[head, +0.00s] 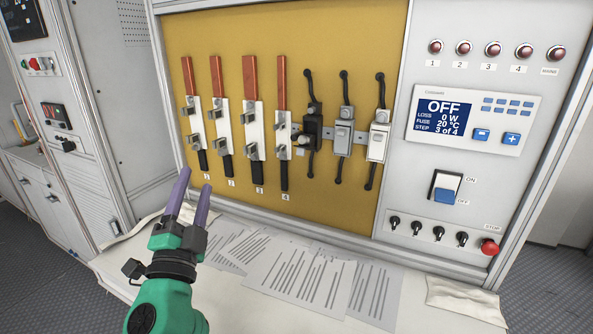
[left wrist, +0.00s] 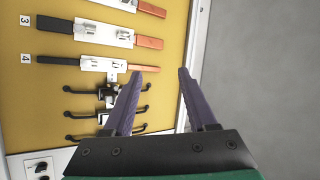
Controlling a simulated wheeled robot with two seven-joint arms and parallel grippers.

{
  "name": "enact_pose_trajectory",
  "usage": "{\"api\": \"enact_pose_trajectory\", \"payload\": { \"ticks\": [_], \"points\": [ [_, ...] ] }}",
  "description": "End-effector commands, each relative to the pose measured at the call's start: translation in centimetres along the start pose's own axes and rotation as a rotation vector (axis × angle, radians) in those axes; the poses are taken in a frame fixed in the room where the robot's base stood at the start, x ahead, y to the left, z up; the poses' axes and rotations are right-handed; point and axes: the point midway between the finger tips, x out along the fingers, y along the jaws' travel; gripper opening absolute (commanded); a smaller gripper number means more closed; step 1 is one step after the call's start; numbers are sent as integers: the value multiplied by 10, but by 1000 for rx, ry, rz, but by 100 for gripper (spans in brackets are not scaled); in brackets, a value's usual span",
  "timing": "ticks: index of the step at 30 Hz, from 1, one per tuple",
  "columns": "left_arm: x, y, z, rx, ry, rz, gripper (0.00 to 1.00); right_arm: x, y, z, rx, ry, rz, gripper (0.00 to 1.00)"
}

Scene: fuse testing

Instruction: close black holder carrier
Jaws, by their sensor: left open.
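The black holder (head: 313,128) is on the yellow panel, left of two grey holders (head: 343,135). Its carrier (head: 302,141) seems to stick out to the left at the lower part, unlike the grey ones, but it is small and its exact angle is hard to tell. In the left wrist view the black holder (left wrist: 106,92) is partly hidden behind a finger. My left gripper (head: 195,182) is open and empty, with purple fingers pointing up. It is in front of the panel's lower left, well left of the holder. My right gripper is not in view.
Several fuse holders with red and black ends (head: 222,125) stand left of the black holder. Printed sheets (head: 300,275) lie on the ledge below. A control panel with an OFF display (head: 476,120) and a red stop button (head: 490,247) is at right.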

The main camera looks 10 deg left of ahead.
Motion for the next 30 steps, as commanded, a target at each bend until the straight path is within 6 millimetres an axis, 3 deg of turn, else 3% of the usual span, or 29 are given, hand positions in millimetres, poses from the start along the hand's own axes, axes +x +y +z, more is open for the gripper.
{"api": "enact_pose_trajectory", "payload": {
  "ticks": [1,3,5,6,8,9,12,15,20,30],
  "points": [
    [4,-26,-57,188,209,-107,57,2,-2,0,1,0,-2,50],
    [-5,-28,-130,510,480,-197,57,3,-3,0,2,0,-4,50],
    [-12,-3,-166,820,656,-210,57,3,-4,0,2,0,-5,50],
    [-11,20,-175,1029,734,-187,57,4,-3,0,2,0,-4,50],
    [0,51,-166,1316,785,-115,57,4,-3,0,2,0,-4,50],
    [11,65,-152,1474,784,-55,57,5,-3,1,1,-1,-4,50],
    [34,78,-115,1726,731,78,57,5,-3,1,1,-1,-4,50],
    [45,80,-100,1807,697,135,57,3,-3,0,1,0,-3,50],
    [66,89,-106,1806,697,140,57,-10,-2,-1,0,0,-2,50],
    [138,134,-130,1806,699,135,57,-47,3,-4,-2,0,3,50]
  ]
}}
